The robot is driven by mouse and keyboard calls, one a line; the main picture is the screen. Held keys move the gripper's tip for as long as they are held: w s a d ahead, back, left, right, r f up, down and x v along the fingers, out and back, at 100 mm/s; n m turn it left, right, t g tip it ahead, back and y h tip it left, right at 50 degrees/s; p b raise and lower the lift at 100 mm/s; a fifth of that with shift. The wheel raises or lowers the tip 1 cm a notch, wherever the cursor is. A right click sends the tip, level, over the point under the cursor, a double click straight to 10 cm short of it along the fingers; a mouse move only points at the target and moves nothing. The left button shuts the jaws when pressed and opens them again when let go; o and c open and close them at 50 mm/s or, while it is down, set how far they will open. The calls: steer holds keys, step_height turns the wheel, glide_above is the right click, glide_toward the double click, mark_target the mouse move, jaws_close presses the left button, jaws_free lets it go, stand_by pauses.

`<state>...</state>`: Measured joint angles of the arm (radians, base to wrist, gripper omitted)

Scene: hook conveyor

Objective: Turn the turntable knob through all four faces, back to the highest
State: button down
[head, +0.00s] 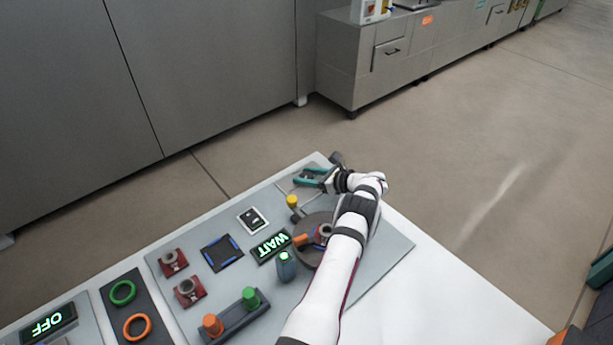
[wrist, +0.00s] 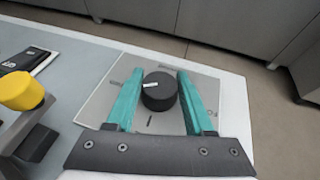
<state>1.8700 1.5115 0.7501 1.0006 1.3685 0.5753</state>
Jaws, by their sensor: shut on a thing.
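The turntable knob (wrist: 159,92) is a black round knob with a white pointer mark, on a light plate (wrist: 98,106) with dark marks around it. The pointer lies toward the left in the wrist view. My gripper (wrist: 161,88) has its teal fingers on either side of the knob, shut on it. In the head view my gripper (head: 312,177) is at the far corner of the panel and hides the knob. The dark round turntable (head: 309,256) is nearer, partly covered by my arm, with an orange piece (head: 301,239) and a grey ring-like piece on it.
A lit display (head: 272,246) reads WAIT. A yellow knob (head: 292,201) stands near the gripper and also shows in the wrist view (wrist: 22,91). Red holders (head: 188,292), a blue-edged square (head: 222,252) and green and orange posts (head: 251,298) are on the left. The table's right side is clear.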

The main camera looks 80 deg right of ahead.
steer(key=shift+c, duration=1.4)
jaws_free()
steer(key=v, duration=1.5)
steer(key=shift+s+a+r, duration=0.1)
steer(key=shift+s+a, duration=0.15)
steer(key=shift+s, duration=0.05)
